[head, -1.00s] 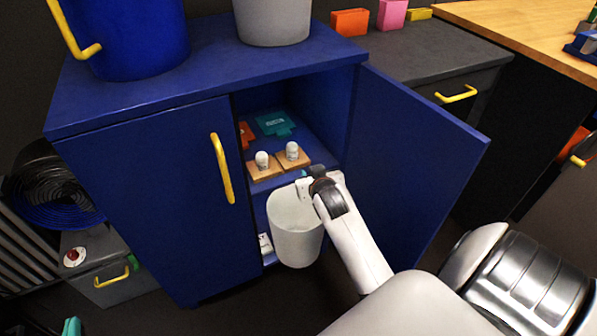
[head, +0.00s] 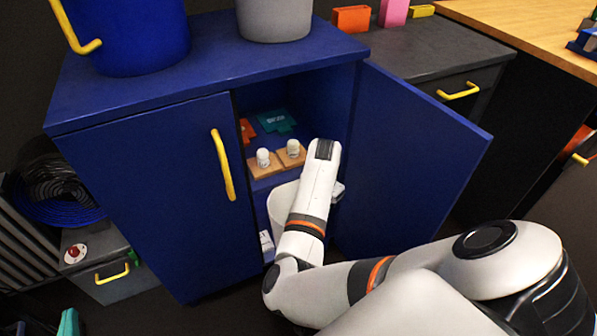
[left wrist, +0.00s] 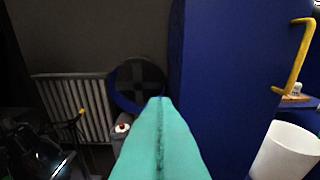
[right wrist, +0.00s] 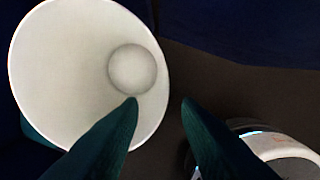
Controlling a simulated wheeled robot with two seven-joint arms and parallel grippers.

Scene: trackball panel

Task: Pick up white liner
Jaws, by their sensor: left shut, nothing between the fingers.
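The white liner (head: 283,204) is an open-topped white bucket at the front of the open blue cabinet, partly hidden behind my right arm in the head view. It also shows at the lower right of the left wrist view (left wrist: 287,153) and from above in the right wrist view (right wrist: 62,62). My right gripper (right wrist: 160,101) is open, its teal fingers apart, one over the liner's mouth and one outside its rim; contact cannot be told. It is hidden in the head view. My left gripper (head: 68,322) is shut and empty at the lower left, away from the liner (left wrist: 161,101).
The blue cabinet's right door (head: 411,165) stands open beside my right arm; its left door (head: 160,200) is closed. Two bulbs on wooden blocks (head: 264,162) sit on the shelf above the liner. A grey drawer box (head: 98,268) stands at left.

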